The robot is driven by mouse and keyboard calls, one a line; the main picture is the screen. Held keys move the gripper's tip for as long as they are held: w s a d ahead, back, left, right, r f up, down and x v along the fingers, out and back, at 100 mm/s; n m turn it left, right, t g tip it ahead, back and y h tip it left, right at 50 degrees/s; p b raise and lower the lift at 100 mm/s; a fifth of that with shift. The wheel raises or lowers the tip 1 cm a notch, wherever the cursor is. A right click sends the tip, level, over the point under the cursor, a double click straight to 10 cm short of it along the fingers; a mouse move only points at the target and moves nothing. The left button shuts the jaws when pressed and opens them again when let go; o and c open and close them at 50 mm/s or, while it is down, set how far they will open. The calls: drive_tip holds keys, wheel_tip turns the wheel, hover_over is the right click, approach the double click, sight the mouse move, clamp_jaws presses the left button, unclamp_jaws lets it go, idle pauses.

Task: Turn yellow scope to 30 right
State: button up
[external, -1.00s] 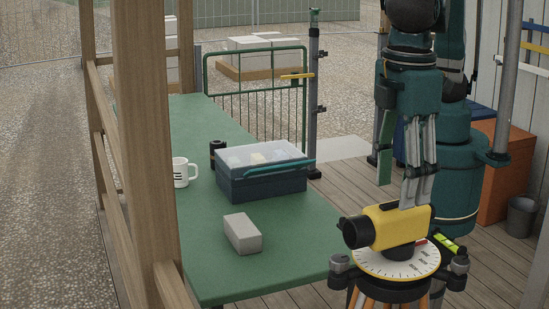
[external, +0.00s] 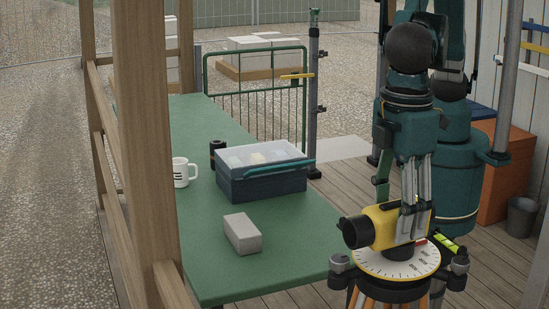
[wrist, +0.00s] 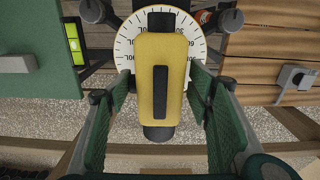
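The yellow scope (external: 382,222) sits level on a white numbered dial (external: 368,262) on a tripod, its black lens end facing left in the external view. A small red mark (external: 421,241) shows by the dial. From above in the wrist view, the scope (wrist: 176,95) runs top to bottom, with the dial (wrist: 125,48) showing around its upper part. The dial reading is too small to tell. My gripper (wrist: 160,76) is open, with one finger on each side of the scope and gaps visible on both sides. In the external view my gripper (external: 409,236) reaches down over the scope's right part.
The green table (external: 285,255) stands left of the tripod, bearing a grey block (external: 242,234), a lidded box (external: 262,180), a white mug (external: 182,172) and a dark cylinder (external: 216,153). A wooden post (external: 140,120) stands in front. A green level vial (external: 446,243) is beside the dial.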

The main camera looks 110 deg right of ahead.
drive_tip(key=c, duration=1.1)
drive_tip(key=shift+c, duration=0.2)
drive_tip(key=shift+m, duration=0.4)
drive_tip(key=shift+s+d+m+b, duration=0.15)
drive_tip(key=shift+m+b, duration=0.35)
drive_tip(key=shift+m, duration=0.75)
drive_tip(key=shift+w+d+m+b, duration=0.15)
drive_tip(key=shift+m+b, duration=0.35)
drive_tip(key=shift+m, duration=0.75)
drive_tip(key=shift+s, duration=0.1)
drive_tip(key=o, duration=1.2)
drive_tip(key=shift+r, duration=0.1)
drive_tip(key=shift+d+r, duration=0.1)
drive_tip(key=shift+r, duration=5.85)
